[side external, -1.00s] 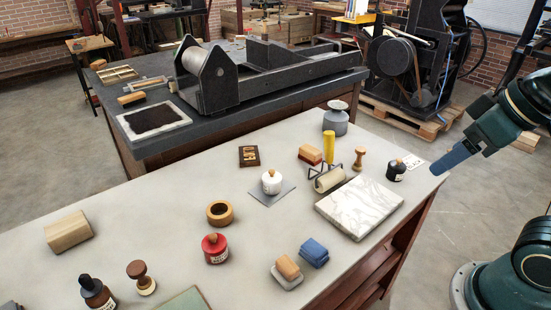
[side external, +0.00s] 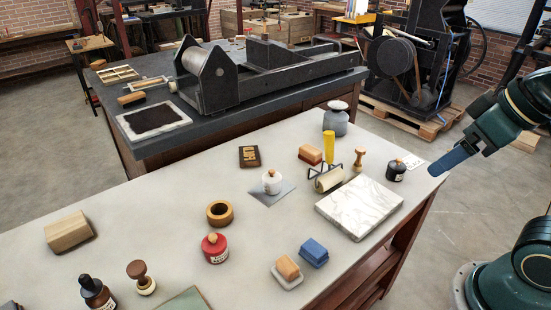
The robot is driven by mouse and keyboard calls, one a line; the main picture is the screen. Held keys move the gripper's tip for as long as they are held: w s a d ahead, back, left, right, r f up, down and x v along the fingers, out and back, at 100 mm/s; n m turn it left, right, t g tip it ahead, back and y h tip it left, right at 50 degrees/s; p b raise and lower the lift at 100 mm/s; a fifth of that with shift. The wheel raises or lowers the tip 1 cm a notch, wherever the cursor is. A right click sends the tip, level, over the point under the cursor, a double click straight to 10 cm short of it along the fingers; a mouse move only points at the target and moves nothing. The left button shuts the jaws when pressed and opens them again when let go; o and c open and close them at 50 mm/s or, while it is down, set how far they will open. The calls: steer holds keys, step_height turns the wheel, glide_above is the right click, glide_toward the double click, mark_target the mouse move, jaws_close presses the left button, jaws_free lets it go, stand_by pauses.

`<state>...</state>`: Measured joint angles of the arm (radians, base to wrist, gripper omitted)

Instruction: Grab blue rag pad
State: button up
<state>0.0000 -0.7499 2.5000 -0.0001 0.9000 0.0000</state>
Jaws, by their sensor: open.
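The blue rag pad (side external: 314,252) lies on the pale worktable (side external: 150,205) near its front edge. It looks like a small folded blue block. A grey pad with a tan block on top (side external: 288,270) sits close beside it on the left. My gripper (side external: 452,160) is at the right, past the table's right end, well away from the blue pad. It is open, and nothing shows between its fingers.
A white marble slab (side external: 360,205) lies between my gripper and the blue pad. A brayer (side external: 328,179), a black jar (side external: 396,171) and a wooden stamp (side external: 359,159) stand behind it. A red jar (side external: 214,248) is left of the pads. Bare tabletop lies around the blue pad's right side.

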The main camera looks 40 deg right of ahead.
steer(key=shift+w, duration=0.1)
steer(key=n+g, duration=0.6)
steer(key=n, duration=1.3)
glide_above(315, 246)
step_height(315, 246, down, 17)
steer(key=shift+f, duration=0.2)
steer(key=shift+f, duration=0.1)
steer(key=shift+f, duration=4.15)
